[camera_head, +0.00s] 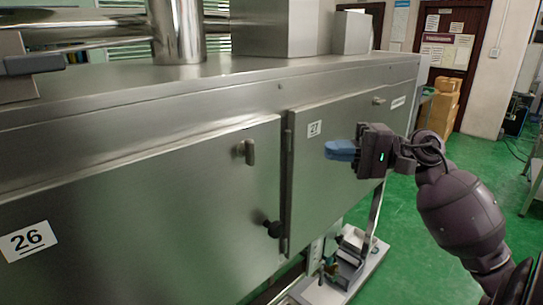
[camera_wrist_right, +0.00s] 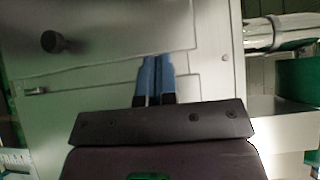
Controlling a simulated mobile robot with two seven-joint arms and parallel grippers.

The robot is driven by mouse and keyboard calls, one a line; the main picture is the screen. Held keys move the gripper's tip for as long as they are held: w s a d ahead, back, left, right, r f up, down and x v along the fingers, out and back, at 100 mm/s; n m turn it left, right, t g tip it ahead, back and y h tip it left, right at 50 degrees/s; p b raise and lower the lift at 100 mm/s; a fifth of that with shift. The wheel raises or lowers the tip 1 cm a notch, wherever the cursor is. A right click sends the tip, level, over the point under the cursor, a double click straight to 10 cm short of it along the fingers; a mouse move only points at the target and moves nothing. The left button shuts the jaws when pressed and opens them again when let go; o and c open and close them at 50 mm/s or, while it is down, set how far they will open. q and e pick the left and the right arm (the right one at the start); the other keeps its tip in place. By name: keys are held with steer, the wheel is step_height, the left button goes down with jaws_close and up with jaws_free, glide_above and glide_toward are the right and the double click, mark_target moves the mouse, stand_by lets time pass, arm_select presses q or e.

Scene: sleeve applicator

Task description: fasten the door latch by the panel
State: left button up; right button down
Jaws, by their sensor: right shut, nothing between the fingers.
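A steel machine front carries two flat doors. The left door (camera_head: 150,215) has an upright metal latch handle (camera_head: 248,151) near its upper right corner and a black knob (camera_head: 273,228) lower on its right edge. The right door (camera_head: 325,185) has a small numbered label (camera_head: 314,129) and a small metal latch (camera_head: 379,100) at its upper right. My right gripper (camera_head: 328,150) is shut and empty, its blue fingers in front of the right door. In the right wrist view the shut fingers (camera_wrist_right: 157,60) point at a metal panel with a dark knob (camera_wrist_right: 52,41).
A label reading 26 (camera_head: 27,240) is on the left door. A metal pipe (camera_head: 178,30) and box housings (camera_head: 275,28) stand on top of the machine. Cardboard boxes (camera_head: 443,105) stand at the back right. The green floor right of the machine is largely open.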

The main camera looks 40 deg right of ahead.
mark_target(249, 153)
steer(key=p+x, duration=0.1)
steer(key=x, duration=0.3)
steer(key=s+a+p+x, duration=0.1)
steer(key=p+x, duration=0.1)
steer(key=x, duration=0.2)
steer(key=s+a+p+x, duration=0.1)
steer(key=x, duration=0.3)
steer(key=shift+s, duration=0.1)
